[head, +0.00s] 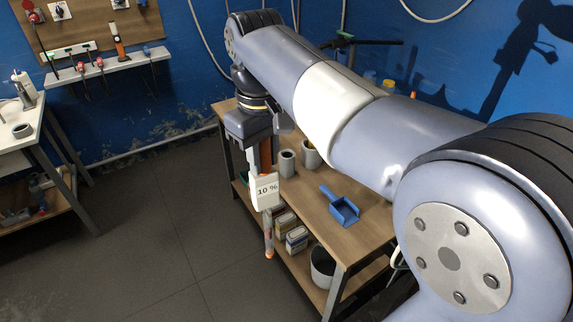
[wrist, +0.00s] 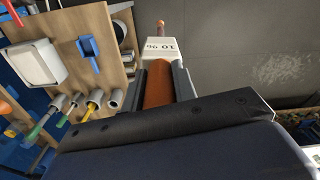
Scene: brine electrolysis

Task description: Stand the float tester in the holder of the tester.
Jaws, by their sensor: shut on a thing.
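My gripper (head: 264,160) is shut on the float tester (head: 268,226), which hangs roughly upright off the left edge of the wooden table. The tester has an orange-brown upper body, a white "10 %" label and a slim tube with an orange tip. In the wrist view, its orange body (wrist: 158,84) lies between my fingers. I cannot tell which thing is the tester's holder. A grey ring-like piece (head: 22,131) sits on the left bench.
A blue scoop (head: 342,208) lies on the wooden table (head: 303,197). A white-topped bench (head: 30,118) stands at the left. The floor (head: 150,230) between them is clear. My arm hides part of the table.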

